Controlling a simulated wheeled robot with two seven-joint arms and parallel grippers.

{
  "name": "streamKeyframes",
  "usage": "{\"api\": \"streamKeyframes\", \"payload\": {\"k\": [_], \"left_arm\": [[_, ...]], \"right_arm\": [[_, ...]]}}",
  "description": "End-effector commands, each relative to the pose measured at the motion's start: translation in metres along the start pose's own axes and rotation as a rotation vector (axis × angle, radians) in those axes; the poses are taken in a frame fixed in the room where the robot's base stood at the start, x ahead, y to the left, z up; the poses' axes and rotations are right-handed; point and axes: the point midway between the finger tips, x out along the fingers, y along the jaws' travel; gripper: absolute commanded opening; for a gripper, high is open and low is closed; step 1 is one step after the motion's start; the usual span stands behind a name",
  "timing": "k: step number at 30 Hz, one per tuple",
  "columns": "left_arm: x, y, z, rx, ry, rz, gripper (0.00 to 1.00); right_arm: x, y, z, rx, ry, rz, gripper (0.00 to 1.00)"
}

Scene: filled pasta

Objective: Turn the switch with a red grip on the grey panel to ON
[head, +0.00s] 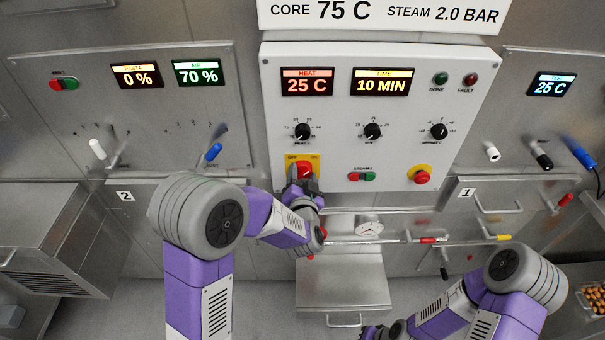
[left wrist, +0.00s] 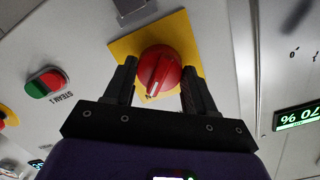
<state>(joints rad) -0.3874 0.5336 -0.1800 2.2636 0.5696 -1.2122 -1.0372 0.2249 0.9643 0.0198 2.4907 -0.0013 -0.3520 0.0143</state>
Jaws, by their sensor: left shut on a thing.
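The switch with the red grip (head: 304,170) sits on a yellow plate (head: 291,165) low on the left of the pale grey centre panel (head: 332,117). In the left wrist view, the red grip (left wrist: 163,66) stands between the two dark fingers of my left gripper (left wrist: 158,88), which is shut on it. A pale line on the grip points down and slightly left there, towards a partly hidden letter on the plate. Its exact setting is hard to read. My right gripper (head: 374,332) is low at the bottom edge, away from the panel; its fingers are unclear.
Beside the switch are a green and red STEAM button pair (head: 362,176) and a red stop button (head: 421,177). Black knobs (head: 303,131) line the row above. A gauge (head: 369,226) and pipes with coloured handles sit below the panel.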

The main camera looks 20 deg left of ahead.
Motion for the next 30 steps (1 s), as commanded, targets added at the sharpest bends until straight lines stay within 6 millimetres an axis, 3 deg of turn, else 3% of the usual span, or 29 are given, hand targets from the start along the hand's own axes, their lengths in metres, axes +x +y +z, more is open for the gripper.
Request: {"api": "streamKeyframes", "payload": {"k": [14,15,20,30], "left_arm": [[-0.0001,0.0005,0.0004,0.018,-0.001,0.000,0.25],[-0.0001,0.0005,0.0004,0.018,-0.001,0.000,0.57],[-0.0001,0.0004,0.0003,0.017,-0.001,-0.001,0.81],[-0.0043,0.0003,-0.0002,0.015,-0.001,-0.001,0.81]], "right_arm": [[-0.0010,-0.0004,0.0001,0.000,0.000,0.000,0.00],[-0.0010,-0.0004,0.0001,0.000,0.000,0.000,0.00],[-0.0010,-0.0004,0.0001,0.000,0.000,0.000,0.00],[-0.0013,-0.0005,0.0001,0.000,0.000,0.000,0.00]]}}
